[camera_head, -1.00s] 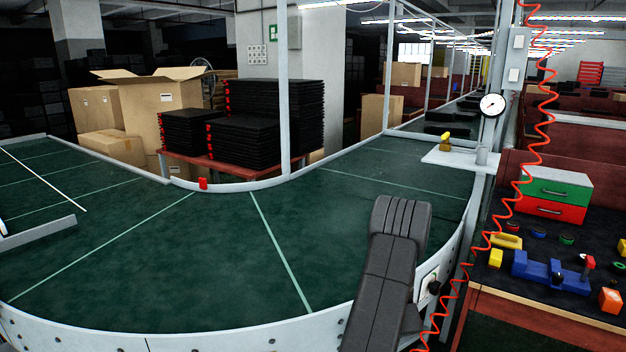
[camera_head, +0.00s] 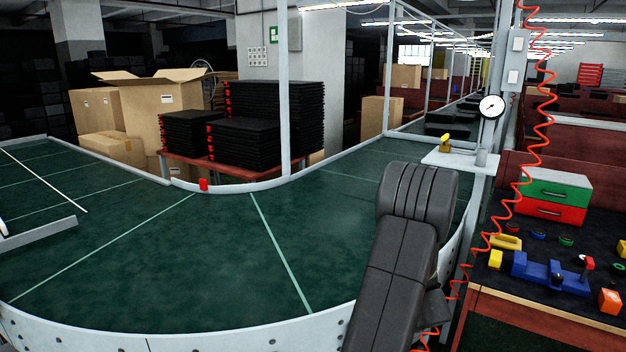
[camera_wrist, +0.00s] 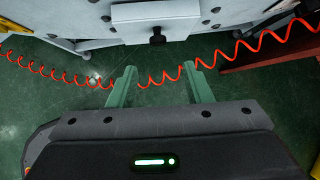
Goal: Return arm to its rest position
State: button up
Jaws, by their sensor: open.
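My gripper (camera_wrist: 158,85) shows in the wrist view with its two green fingers spread apart and nothing between them. It points down toward the green floor beside the white conveyor side. A red coiled hose (camera_wrist: 240,50) crosses the wrist view near the fingertips; whether it touches them I cannot tell. In the head view my dark arm rises at the lower right in front of the conveyor (camera_head: 170,250), and the gripper is out of sight there.
A workbench (camera_head: 540,302) with a blue fixture (camera_head: 545,270) and a green-and-red drawer box (camera_head: 552,195) stands at the right. The red coiled hose (camera_head: 526,175) hangs beside a post with a gauge (camera_head: 491,106). The conveyor's green surface is mostly clear.

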jog(key=x, duration=1.2)
jog(key=shift+a+f, duration=0.1)
jog(key=shift+f, duration=0.3)
jog(key=s+d+f+t+y+b, duration=0.3)
jog(key=f+t+b, duration=0.6)
jog(key=b, duration=1.5)
jog(key=s+y, duration=0.1)
jog(key=s, duration=0.1)
jog(key=shift+s+f+m, duration=0.2)
jog(key=shift+s+m, duration=0.1)
jog(key=shift+r, duration=0.1)
